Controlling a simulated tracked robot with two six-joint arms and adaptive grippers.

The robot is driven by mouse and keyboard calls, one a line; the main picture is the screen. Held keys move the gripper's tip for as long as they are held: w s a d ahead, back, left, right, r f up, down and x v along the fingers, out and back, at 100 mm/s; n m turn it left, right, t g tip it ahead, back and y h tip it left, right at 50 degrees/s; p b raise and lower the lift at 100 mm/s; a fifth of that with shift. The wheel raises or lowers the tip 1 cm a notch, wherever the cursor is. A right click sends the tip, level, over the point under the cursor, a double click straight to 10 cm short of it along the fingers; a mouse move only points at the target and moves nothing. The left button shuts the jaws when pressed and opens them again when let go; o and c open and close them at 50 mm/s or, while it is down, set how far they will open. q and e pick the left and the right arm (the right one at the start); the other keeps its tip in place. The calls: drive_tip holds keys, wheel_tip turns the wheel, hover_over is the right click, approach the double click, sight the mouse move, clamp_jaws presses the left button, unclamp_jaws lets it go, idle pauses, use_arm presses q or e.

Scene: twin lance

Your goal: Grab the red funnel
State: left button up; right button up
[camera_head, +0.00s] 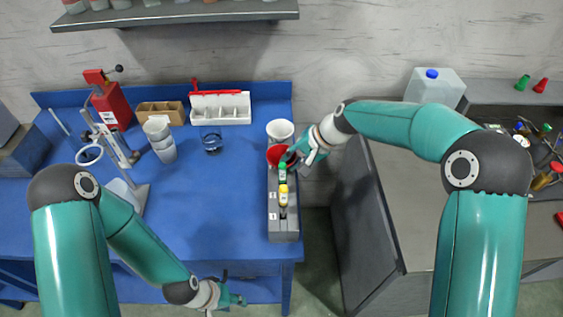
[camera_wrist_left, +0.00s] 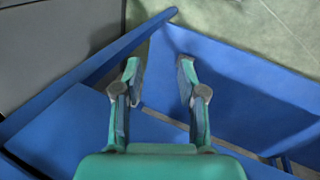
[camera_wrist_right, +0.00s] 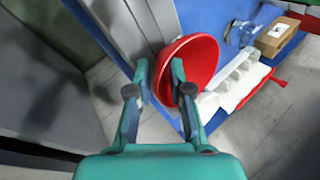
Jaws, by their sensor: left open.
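The red funnel (camera_head: 276,154) sits near the far end of a narrow grey rack (camera_head: 283,228) on the right edge of the blue table. Its wide bowl also shows in the right wrist view (camera_wrist_right: 196,62). My right gripper (camera_head: 294,160) is at the funnel's right side. In the right wrist view, its fingers (camera_wrist_right: 159,76) straddle the near rim, one finger overlapping the bowl. Whether they grip the rim is unclear. My left gripper (camera_head: 238,299) is open and empty, low by the table's front edge; its spread fingers show in the left wrist view (camera_wrist_left: 158,74).
A white cup-like vessel (camera_head: 280,129) stands just behind the funnel. Green-capped (camera_head: 282,174) and yellow (camera_head: 283,195) bottles stand in the rack in front. A glass beaker (camera_head: 212,143) is left of it. A grey counter (camera_head: 425,215) lies right, across a gap.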

clamp_jaws()
